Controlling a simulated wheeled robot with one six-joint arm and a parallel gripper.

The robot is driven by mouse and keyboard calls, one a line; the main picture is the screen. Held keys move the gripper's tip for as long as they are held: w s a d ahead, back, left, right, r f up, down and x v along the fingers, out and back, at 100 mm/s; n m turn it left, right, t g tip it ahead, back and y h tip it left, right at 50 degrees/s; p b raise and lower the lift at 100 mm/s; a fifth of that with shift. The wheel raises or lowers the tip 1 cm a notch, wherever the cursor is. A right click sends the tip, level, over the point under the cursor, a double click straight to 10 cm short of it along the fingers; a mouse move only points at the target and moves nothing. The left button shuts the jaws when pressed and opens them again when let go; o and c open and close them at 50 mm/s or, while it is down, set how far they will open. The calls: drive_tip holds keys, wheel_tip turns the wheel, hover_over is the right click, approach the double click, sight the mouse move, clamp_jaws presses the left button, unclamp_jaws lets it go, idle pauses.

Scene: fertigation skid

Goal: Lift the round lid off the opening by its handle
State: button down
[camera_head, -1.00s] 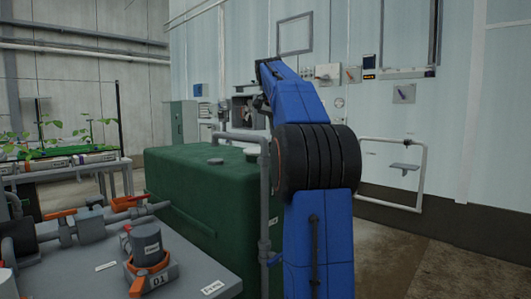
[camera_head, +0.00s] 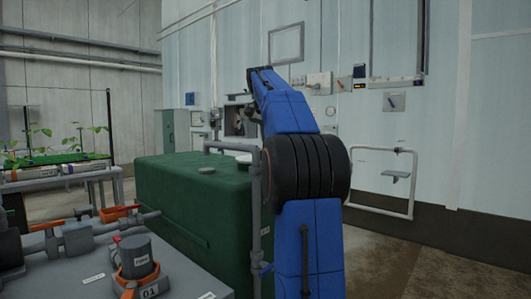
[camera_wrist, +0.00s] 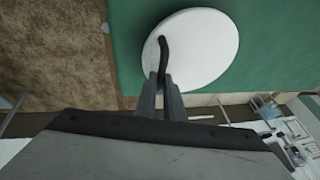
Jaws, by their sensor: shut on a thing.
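The round white lid (camera_wrist: 190,50) fills the upper middle of the wrist view, with a dark curved handle (camera_wrist: 164,50) on it. My gripper (camera_wrist: 163,78) is shut on the handle's near end. The lid shows against the green top of the tank (camera_wrist: 270,60). The opening is hidden, and I cannot tell whether a gap lies under the lid. In the head view, a small white part of the lid (camera_head: 244,158) shows above the green tank (camera_head: 190,195), left of my blue arm. My gripper is hidden there.
A grey pipe (camera_head: 256,210) stands upright at the tank's near side, close to my arm. A grey bench with orange-handled valves (camera_head: 115,213) and a labelled pot (camera_head: 136,258) is at lower left. Open floor (camera_head: 400,265) lies at right.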

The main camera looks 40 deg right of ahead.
wheel_tip(320, 180, up, 10)
drive_tip(key=shift+f, duration=0.2)
